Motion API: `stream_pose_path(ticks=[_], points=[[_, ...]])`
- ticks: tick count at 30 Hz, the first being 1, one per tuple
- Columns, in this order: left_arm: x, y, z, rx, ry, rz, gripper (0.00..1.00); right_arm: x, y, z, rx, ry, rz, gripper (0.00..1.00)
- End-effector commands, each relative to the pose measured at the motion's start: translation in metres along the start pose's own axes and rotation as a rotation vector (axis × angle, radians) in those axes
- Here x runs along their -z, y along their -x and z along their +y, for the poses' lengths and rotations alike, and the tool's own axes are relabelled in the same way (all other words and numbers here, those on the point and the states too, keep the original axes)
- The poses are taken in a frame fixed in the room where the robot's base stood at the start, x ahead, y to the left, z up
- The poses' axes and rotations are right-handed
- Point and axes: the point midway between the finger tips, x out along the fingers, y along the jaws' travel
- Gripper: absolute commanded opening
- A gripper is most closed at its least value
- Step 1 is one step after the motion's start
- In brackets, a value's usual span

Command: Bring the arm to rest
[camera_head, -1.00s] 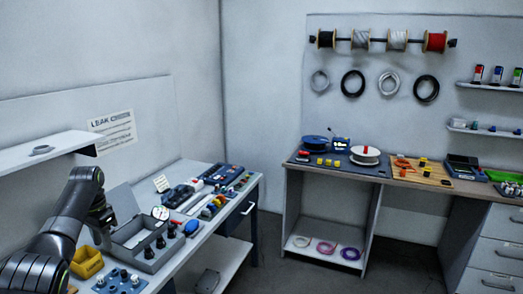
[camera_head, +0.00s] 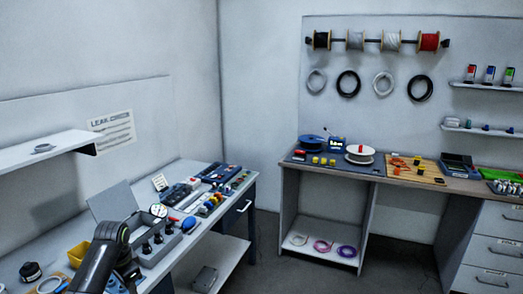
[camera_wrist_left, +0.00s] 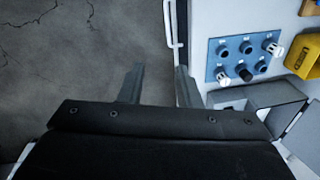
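My left arm (camera_head: 104,255) comes in at the lower left of the head view, over the front edge of the left bench. In the left wrist view my left gripper (camera_wrist_left: 158,85) points at the bare floor beside the bench. Its two fingers stand apart with nothing between them. My right gripper is not in view.
The left bench carries a grey open case (camera_head: 158,245), a yellow bin (camera_head: 78,254) and a blue fitting plate (camera_wrist_left: 243,57). A wooden workbench (camera_head: 330,169) with spools stands at the right. Free floor (camera_wrist_left: 75,60) lies in front of the left bench.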

Motion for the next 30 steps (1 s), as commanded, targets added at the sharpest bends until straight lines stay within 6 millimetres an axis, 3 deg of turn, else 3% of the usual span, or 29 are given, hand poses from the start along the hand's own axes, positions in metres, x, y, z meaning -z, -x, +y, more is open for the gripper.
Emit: stream_pose_path(ticks=[1,7,9,17,24,30], points=[[-0.005,-0.012,0.017,-0.004,-0.021,0.011,0.31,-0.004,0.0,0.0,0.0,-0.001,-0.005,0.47],[-0.02,-0.038,0.071,-0.013,-0.079,0.066,0.31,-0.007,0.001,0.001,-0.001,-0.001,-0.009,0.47],[-0.001,-0.031,0.05,0.07,-0.025,0.145,0.31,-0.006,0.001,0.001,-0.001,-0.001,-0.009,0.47],[0.051,-0.004,-0.002,0.325,0.139,0.467,0.31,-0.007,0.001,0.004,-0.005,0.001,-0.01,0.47],[0.095,0.054,-0.041,0.536,0.252,0.857,0.31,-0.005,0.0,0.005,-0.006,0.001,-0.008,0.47],[0.118,0.116,-0.053,0.649,0.286,1.202,0.31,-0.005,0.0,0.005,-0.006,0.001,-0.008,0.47]])
